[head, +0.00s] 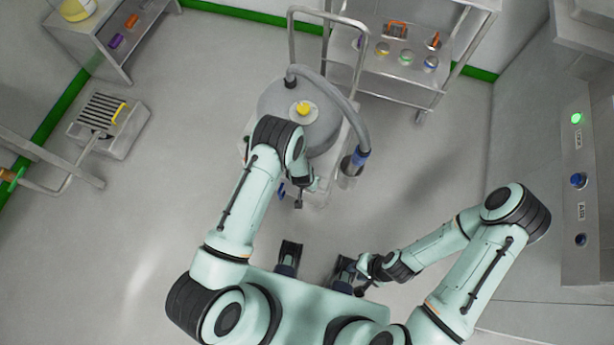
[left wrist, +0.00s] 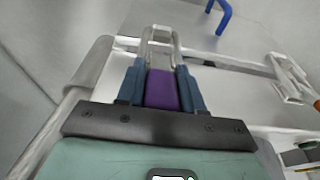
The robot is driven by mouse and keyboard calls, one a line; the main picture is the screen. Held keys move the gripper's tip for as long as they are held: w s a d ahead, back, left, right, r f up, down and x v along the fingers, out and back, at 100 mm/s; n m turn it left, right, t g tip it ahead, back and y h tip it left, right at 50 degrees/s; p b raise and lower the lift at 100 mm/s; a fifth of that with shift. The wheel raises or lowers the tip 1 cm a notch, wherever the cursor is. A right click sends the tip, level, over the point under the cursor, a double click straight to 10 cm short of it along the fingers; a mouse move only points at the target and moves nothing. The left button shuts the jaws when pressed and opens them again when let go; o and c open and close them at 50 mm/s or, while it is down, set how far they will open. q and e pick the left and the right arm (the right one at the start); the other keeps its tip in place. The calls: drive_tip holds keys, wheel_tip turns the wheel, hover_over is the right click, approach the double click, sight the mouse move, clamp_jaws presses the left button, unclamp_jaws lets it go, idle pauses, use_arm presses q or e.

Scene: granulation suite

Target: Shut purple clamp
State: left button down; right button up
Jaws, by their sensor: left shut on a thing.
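In the left wrist view the purple clamp's handle (left wrist: 160,92) sits between the two blue fingers of my left gripper (left wrist: 160,74), which is shut on it. A bare metal wire loop (left wrist: 158,42) reaches out beyond the handle. Whether the loop is hooked on anything is not clear. In the head view my left gripper (head: 298,200) is at the front of the grey-lidded vessel (head: 280,98), and the purple handle is hidden there. My right gripper (head: 361,289) is low near my base, away from the vessel. Its jaws are too small to read.
A blue handle (left wrist: 222,14) and another wire clamp (left wrist: 290,85) with an orange end are near. A grey hose (head: 352,115) curves down the vessel's right side. A shelf cart (head: 400,72) stands behind. A control panel (head: 580,190) is at right. Open floor lies left.

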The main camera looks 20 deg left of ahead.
use_arm(q)
drive_tip(key=c, duration=0.8)
unclamp_jaws()
drive_tip(key=shift+f, duration=0.1)
drive_tip(key=p+v, duration=0.1)
drive_tip(key=v, duration=1.2)
drive_tip(key=shift+r, duration=0.25)
use_arm(e)
drive_tip(key=shift+w+r, duration=0.3)
drive_tip(key=shift+r, duration=0.5)
use_arm(q)
drive_tip(key=shift+f, duration=0.1)
drive_tip(key=s+n+g+h+p, duration=0.3)
drive_tip(key=s+n+p, duration=0.1)
drive_tip(key=s, duration=1.6)
drive_tip(key=shift+s+a+r+n+g, duration=0.2)
drive_tip(key=shift+s+a+n+g, duration=0.1)
drive_tip(key=shift+n, duration=0.3)
use_arm(e)
drive_tip(key=r, duration=0.1)
drive_tip(key=w+r, duration=0.1)
drive_tip(key=r, duration=0.2)
drive_tip(key=shift+w, duration=0.35)
